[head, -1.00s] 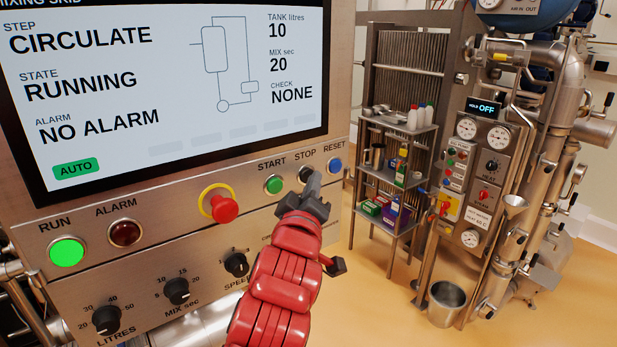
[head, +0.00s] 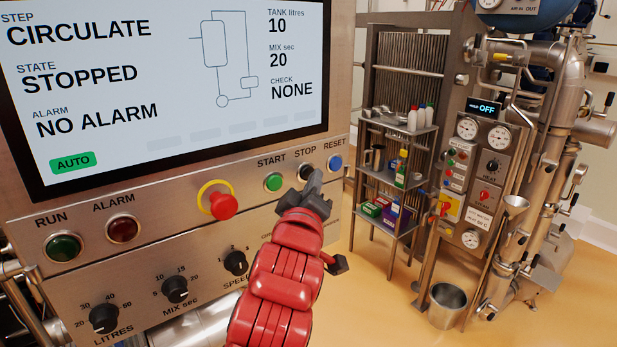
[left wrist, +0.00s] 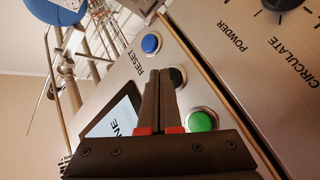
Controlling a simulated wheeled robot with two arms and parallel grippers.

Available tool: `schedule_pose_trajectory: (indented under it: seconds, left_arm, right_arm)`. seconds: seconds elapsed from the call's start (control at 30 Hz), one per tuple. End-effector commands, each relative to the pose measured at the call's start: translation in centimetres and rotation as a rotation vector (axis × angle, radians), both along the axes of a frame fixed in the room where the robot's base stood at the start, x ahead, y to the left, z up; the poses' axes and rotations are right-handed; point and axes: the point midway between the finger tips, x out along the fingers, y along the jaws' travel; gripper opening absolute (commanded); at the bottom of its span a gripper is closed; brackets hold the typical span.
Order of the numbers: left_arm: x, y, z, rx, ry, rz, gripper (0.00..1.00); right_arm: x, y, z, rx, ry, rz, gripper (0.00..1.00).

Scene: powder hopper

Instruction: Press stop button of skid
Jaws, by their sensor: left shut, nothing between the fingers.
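The black stop button (head: 305,172) sits under the STOP label on the skid panel, between the green start button (head: 273,182) and the blue reset button (head: 335,162). My left gripper (head: 314,180) is shut and empty, its tip at the stop button and partly covering it. In the left wrist view the closed fingers (left wrist: 160,85) reach to the stop button (left wrist: 178,77); whether they touch it I cannot tell. The skid screen (head: 170,90) reads STATE STOPPED, STEP CIRCULATE, NO ALARM. The run lamp (head: 63,247) is dark green, unlit. My right gripper is not in view.
A red emergency button (head: 223,206) with a yellow ring stands out left of the start button. Black knobs (head: 235,263) line the panel below. To the right are a shelf rack (head: 390,185) and a piped unit (head: 480,170). Open floor lies between.

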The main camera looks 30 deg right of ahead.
Motion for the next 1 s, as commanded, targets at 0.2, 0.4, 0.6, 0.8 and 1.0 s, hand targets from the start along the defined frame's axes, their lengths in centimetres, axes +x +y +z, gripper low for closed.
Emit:
schedule_pose_trajectory:
  seconds: [0.2, 0.4, 0.6, 0.8, 1.0]
  left_arm:
    - [-0.7, 0.0, 0.0, -0.001, -0.003, 0.0, 0.0]
    - [-0.7, 0.0, 0.0, -0.001, -0.002, 0.0, 0.0]
    - [-2.0, -0.2, -0.3, -0.001, -0.003, -0.003, 0.0]
    - [-4.1, -0.4, -0.2, -0.003, -0.004, -0.005, 0.0]
    - [-5.5, -0.5, -0.2, 0.0, -0.002, -0.003, 0.0]
  right_arm:
    - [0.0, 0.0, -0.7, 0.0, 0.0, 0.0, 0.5]
    - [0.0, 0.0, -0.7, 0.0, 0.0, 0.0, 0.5]
    - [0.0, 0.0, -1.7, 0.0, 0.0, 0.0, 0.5]
    - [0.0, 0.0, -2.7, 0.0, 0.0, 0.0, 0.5]
    - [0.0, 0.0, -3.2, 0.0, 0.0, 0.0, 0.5]
